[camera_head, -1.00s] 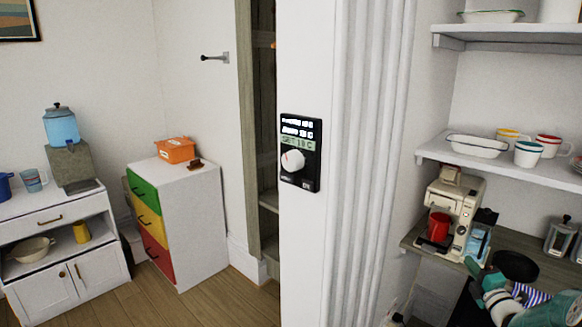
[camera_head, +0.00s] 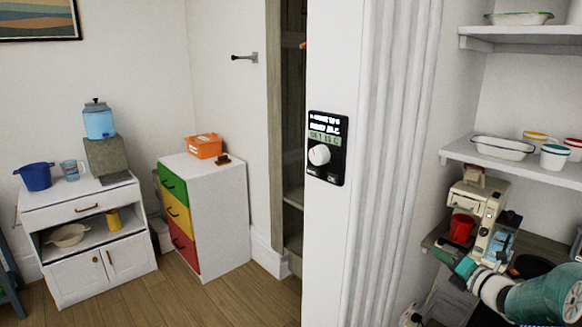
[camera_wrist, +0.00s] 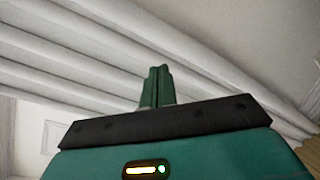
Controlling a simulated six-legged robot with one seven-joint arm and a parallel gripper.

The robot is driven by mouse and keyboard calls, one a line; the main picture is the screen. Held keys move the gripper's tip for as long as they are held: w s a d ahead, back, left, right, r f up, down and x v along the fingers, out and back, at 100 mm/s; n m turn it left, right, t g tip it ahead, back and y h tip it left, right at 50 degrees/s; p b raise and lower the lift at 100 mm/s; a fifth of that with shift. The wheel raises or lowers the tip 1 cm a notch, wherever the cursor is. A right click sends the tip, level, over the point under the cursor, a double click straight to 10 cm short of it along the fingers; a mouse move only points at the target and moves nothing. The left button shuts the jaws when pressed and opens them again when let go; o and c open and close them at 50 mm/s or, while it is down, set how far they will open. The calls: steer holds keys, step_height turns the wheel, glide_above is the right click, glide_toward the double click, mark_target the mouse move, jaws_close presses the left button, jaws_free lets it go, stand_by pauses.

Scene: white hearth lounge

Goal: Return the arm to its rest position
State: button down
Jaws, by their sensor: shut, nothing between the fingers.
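My gripper shows in the wrist view (camera_wrist: 156,84), its two green fingers pressed together with nothing between them. Behind it in that view are white fluted ridges, close to the look of the ribbed column (camera_head: 392,150). In the head view my teal and white arm (camera_head: 540,298) reaches in from the lower right corner. Its end lies in front of the counter, below the coffee machine (camera_head: 492,205).
A black thermostat panel (camera_head: 327,148) with a white knob is on the wall edge. A red cup (camera_head: 461,228) stands in the coffee machine. Shelves (camera_head: 520,165) with dishes are at right. A coloured drawer unit (camera_head: 225,215) and a white cabinet (camera_head: 90,225) stand left. Wooden floor between is clear.

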steer(key=s+a+r+n+g+y, duration=0.15)
steer(key=s+a+n+g, duration=0.4)
steer(key=a+n, duration=0.65)
steer(key=s+a+r+n+g+y, duration=0.1)
steer(key=s+a+r+n+g, duration=0.25)
steer(key=s+a+n, duration=0.8)
steer(key=s+a+n+g+h, duration=0.1)
steer(key=s+a+n+h, duration=0.2)
steer(key=s+n, duration=0.4)
steer(key=s+a+n+h, duration=0.2)
steer(key=s+n+h, duration=0.3)
steer(key=n, duration=0.6)
steer(key=shift+s+a+g, duration=0.4)
steer(key=shift+s, duration=0.85)
steer(key=c, duration=2.1)
jaws_free()
steer(key=shift+n, duration=0.25)
